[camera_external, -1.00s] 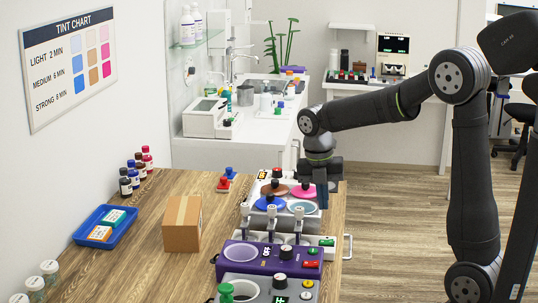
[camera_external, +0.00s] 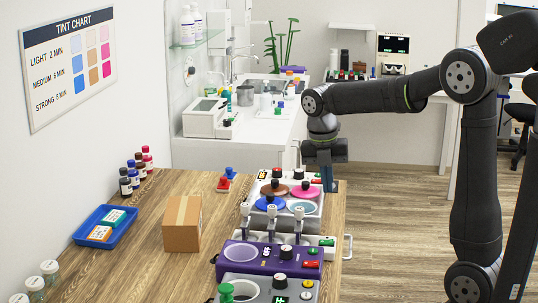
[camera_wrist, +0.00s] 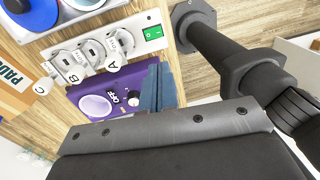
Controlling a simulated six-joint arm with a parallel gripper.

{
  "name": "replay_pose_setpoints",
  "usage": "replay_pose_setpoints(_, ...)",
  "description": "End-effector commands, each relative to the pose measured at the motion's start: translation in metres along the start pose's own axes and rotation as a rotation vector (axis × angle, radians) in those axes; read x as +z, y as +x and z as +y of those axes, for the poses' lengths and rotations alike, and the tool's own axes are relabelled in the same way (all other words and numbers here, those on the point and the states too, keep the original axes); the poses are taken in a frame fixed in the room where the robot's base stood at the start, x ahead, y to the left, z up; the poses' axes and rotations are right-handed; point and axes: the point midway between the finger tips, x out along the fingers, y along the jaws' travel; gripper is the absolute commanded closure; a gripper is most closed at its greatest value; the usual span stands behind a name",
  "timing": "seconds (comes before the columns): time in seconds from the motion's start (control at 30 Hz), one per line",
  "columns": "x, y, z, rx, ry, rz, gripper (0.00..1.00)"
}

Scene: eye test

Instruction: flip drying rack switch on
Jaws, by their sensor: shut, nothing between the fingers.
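No part is legibly labelled as a drying rack. A white strip (camera_external: 312,240) with three upright clips stands on the bench and has a green rocker switch (camera_external: 327,241) at its right end. In the wrist view the clips are lettered A, B and C, and the green switch (camera_wrist: 152,32) shows near the top; its on or off position is not clear. My gripper (camera_external: 328,184) is shut and empty, above the bench's right edge, behind the strip. Its blue fingers (camera_wrist: 157,90) appear below the switch in the wrist view, apart from it.
A purple unit (camera_external: 262,262) with a pot, knob and buttons stands in front of the strip. A tray with coloured discs (camera_external: 287,190) stands behind it. A cardboard box (camera_external: 182,224) and blue tray (camera_external: 76,239) are at the left. Bench between is clear.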

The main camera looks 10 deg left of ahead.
Motion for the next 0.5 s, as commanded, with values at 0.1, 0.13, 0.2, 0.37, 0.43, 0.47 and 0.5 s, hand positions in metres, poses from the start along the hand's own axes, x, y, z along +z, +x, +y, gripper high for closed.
replay_pose_setpoints(0.1,0.0,0.0,0.0,0.0,0.0,0.0,1.0)
replay_pose_setpoints(0.13,0.0,0.001,0.0,0.0,0.0,0.0,1.0)
replay_pose_setpoints(0.2,0.0,0.003,0.0,0.0,0.0,0.0,1.0)
replay_pose_setpoints(0.37,0.0,0.023,0.0,-0.002,0.0,0.001,1.0)
replay_pose_setpoints(0.43,0.0,0.037,0.0,-0.003,-0.001,0.002,1.0)
replay_pose_setpoints(0.47,-0.001,0.043,0.0,-0.004,-0.001,0.003,1.0)
replay_pose_setpoints(0.5,-0.001,0.052,0.0,-0.003,-0.001,0.002,1.0)
